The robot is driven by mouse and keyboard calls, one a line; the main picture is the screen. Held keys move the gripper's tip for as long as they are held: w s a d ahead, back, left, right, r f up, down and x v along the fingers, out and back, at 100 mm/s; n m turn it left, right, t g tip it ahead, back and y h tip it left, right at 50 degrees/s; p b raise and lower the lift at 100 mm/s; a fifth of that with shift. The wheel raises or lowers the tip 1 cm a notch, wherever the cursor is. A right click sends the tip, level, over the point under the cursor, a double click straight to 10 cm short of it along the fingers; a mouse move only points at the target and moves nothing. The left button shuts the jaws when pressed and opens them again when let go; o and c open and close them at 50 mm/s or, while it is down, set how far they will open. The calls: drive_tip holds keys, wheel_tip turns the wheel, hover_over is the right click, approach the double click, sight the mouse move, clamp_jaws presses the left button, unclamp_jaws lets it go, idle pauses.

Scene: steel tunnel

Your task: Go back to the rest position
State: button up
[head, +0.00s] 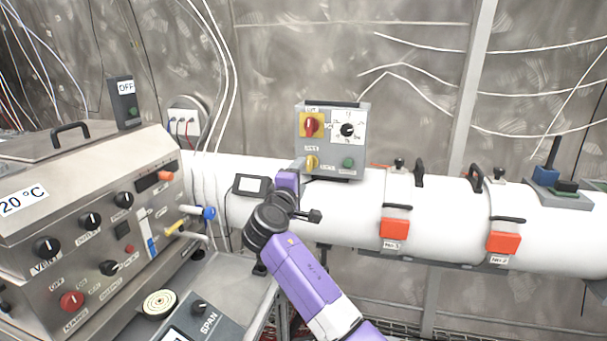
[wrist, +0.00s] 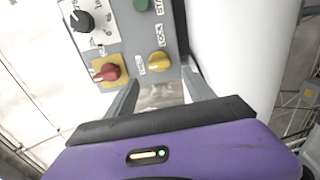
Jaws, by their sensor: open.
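My gripper (wrist: 162,88) is open in the wrist view, with its two grey fingers apart and nothing between them. A grey control box (head: 335,140) on the white pipe stands just beyond it. The box has a red knob on a yellow plate (head: 311,125), a black dial (head: 348,130), a yellow knob (head: 312,162) and a green button (head: 348,162). In the wrist view, the yellow knob (wrist: 159,62) lies just beyond the fingers, and the red knob (wrist: 109,72) is to their left. In the head view my purple arm reaches up from the bottom; the wrist partly hides the fingertips.
The white pipe (head: 350,212) runs across, with orange-tagged clamps (head: 395,228) on the right. A steel control panel (head: 90,220) fills the left. A small display (head: 252,186) sits on the pipe beside my wrist. A SPAN box (head: 205,318) is at the lower left.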

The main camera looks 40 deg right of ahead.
drive_tip(key=shift+s+a, duration=0.45)
drive_tip(key=shift+a, duration=0.1)
